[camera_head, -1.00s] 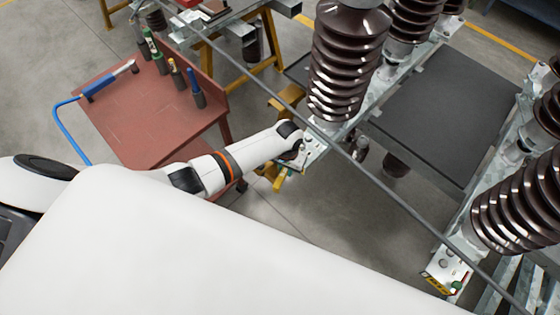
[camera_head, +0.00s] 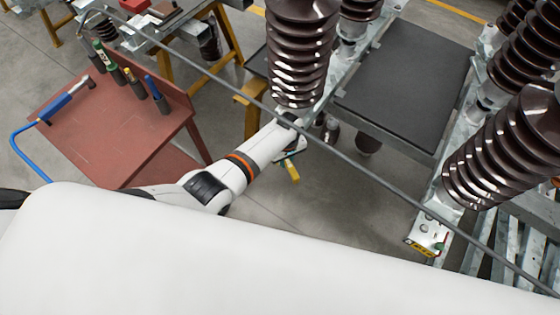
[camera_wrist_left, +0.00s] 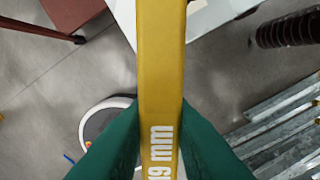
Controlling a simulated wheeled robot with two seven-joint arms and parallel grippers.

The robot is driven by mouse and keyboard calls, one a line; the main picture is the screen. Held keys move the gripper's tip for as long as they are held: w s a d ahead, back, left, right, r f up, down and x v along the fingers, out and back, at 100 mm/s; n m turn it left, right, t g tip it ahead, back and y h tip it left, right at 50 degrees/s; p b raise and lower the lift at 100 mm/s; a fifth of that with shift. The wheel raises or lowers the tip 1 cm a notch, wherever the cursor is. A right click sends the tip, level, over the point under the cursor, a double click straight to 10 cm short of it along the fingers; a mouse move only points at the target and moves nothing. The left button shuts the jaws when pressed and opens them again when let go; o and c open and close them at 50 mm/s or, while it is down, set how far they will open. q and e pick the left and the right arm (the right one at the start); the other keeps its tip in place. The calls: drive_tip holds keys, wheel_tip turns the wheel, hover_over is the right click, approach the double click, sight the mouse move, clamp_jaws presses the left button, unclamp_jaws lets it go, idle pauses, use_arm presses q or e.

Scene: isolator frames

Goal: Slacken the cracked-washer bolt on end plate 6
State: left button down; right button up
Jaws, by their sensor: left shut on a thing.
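My left gripper (camera_wrist_left: 160,145) has green fingers shut on a yellow spanner (camera_wrist_left: 162,75) marked "19 mm" in the left wrist view. In the head view my left arm reaches to the frame's near end below the middle insulator, and a yellow end of the spanner (camera_head: 292,172) shows below the wrist; the fingers are mostly hidden there. An end plate (camera_head: 428,236) with a yellow label and small bolt heads shows at the lower right, apart from the gripper. Its number is too small to read, and I cannot tell a cracked washer. My right gripper is not in view.
Ribbed brown insulators (camera_head: 300,50) stand on galvanised rails. A thin grey bar (camera_head: 370,165) crosses above the arm. A dark flat platform (camera_head: 405,95) lies between the rails.

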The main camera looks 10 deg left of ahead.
use_arm(q)
drive_tip(key=shift+r+p, duration=1.2)
drive_tip(key=shift+p, duration=0.05)
